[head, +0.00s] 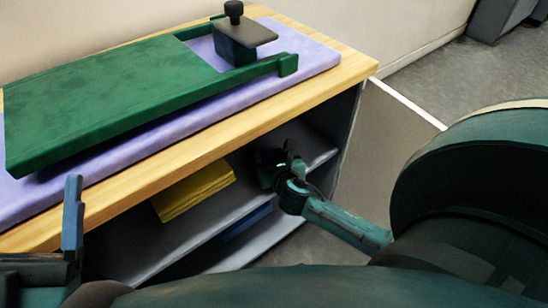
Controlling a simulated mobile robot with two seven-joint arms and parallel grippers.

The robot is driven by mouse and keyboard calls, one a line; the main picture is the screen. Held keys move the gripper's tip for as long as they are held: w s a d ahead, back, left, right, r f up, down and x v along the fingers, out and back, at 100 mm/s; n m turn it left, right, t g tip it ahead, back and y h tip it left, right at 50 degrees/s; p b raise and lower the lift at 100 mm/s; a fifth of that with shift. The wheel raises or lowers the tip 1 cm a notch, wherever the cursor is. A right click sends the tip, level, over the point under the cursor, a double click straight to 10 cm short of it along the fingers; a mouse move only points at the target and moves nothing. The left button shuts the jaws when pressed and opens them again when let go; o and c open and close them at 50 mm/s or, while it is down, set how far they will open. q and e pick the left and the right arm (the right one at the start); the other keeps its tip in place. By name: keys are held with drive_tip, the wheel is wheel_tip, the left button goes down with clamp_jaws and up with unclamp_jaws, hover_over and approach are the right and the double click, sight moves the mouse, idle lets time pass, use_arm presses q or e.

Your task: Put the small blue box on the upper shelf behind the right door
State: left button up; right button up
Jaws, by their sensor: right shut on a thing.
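My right gripper (282,168) reaches into the open right part of the cabinet (110,205), at the level of the upper shelf (205,222). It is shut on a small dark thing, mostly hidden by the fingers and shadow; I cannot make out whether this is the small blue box. A flat blue thing (245,222) lies lower down, below the upper shelf and partly hidden by it. The open right door (395,125) seems to be the grey-beige panel with a white edge. My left gripper (73,220) shows at the lower left, with one upright finger visible.
A yellow block (193,190) stands on the upper shelf, left of my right gripper. A green board with a frame (110,95) lies on a purple mat (318,50) on the cabinet top, with a dark knobbed block (240,40) at its far end.

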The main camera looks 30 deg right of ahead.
drive_tip(key=o, duration=0.9)
drive_tip(key=shift+f, duration=0.15)
drive_tip(key=shift+o, duration=0.2)
